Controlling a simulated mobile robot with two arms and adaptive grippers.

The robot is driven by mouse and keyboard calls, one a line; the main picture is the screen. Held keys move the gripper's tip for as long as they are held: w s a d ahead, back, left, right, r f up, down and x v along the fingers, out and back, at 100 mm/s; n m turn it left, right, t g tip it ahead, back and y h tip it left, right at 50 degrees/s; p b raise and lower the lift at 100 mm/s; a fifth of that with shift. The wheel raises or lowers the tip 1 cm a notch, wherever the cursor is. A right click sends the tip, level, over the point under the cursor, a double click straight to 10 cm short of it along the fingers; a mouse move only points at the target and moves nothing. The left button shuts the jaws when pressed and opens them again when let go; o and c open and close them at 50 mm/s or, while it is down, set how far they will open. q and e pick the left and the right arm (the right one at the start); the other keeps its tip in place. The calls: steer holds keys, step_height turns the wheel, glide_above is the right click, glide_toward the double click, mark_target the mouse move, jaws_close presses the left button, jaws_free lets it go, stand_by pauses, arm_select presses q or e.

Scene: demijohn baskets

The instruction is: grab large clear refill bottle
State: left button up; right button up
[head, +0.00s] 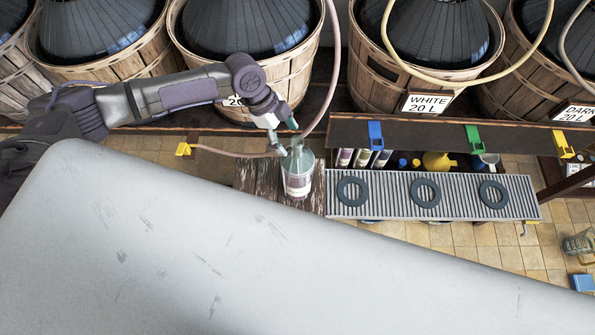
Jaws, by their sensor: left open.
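A greenish clear glass bottle (298,181) with a pale label stands upright on a weathered wooden stand (258,180), near the middle of the head view. My left gripper (284,135) is open at the top of the bottle, with its fingers around or beside the neck; I cannot tell whether they touch it. The gripper partly hides the bottle's neck. My right gripper is not in view.
Large basketed demijohns (425,60) line the back, one tagged "WHITE 20 L". A hose (330,75) hangs close to my gripper. Right of the bottle are a ribbed grate (390,196) with dark rings and a wooden shelf (420,134) with coloured clips.

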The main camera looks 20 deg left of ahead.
mark_target(297, 148)
arm_select(q)
steer(key=shift+d+f, duration=0.4)
steer(key=shift+f, duration=0.05)
steer(key=x, duration=0.2)
steer(key=p+x, duration=0.1)
steer(key=x, duration=0.1)
steer(key=shift+w+d+f, duration=0.1)
steer(key=shift+d+f, duration=0.05)
steer(key=shift+d, duration=0.25)
steer(key=shift+c, duration=0.2)
jaws_close()
